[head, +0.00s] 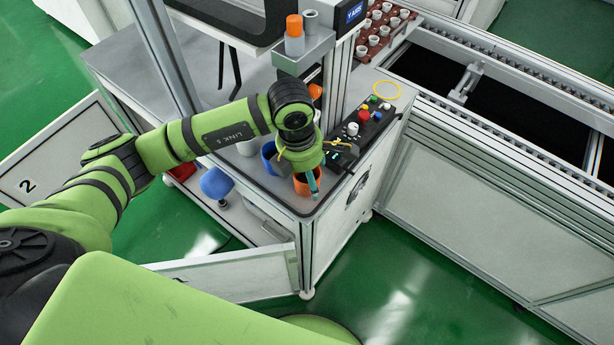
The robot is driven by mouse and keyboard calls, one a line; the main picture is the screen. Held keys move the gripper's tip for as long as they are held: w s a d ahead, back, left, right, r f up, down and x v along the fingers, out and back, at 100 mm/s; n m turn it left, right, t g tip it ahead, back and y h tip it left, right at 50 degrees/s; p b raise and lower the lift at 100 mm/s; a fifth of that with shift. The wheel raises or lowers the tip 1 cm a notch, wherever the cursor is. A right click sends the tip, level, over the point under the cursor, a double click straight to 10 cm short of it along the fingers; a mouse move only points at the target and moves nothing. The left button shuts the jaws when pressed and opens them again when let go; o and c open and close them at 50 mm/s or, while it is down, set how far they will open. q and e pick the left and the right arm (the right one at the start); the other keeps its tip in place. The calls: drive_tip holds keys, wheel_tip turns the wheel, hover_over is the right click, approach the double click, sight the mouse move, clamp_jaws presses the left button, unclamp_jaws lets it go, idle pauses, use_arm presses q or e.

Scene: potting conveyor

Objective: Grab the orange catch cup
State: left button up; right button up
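The orange catch cup (301,187) stands on the grey bench top near its front corner. My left arm comes in from the left, and its gripper (313,181) points down at the cup. A teal finger part shows at the cup's right side and overlaps its opening. The wrist hides much of the gripper and the cup's back. I cannot tell whether the fingers are apart or touch the cup. My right gripper is not in view.
A blue cup (268,157) and a pale cup (247,148) stand left of the orange one. A black button panel (362,124) lies to the right, near the wrist. A machine frame (303,52) rises behind. A conveyor (520,85) runs at right.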

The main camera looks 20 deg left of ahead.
use_arm(q)
drive_tip(key=c, duration=1.1)
drive_tip(key=shift+r, duration=0.1)
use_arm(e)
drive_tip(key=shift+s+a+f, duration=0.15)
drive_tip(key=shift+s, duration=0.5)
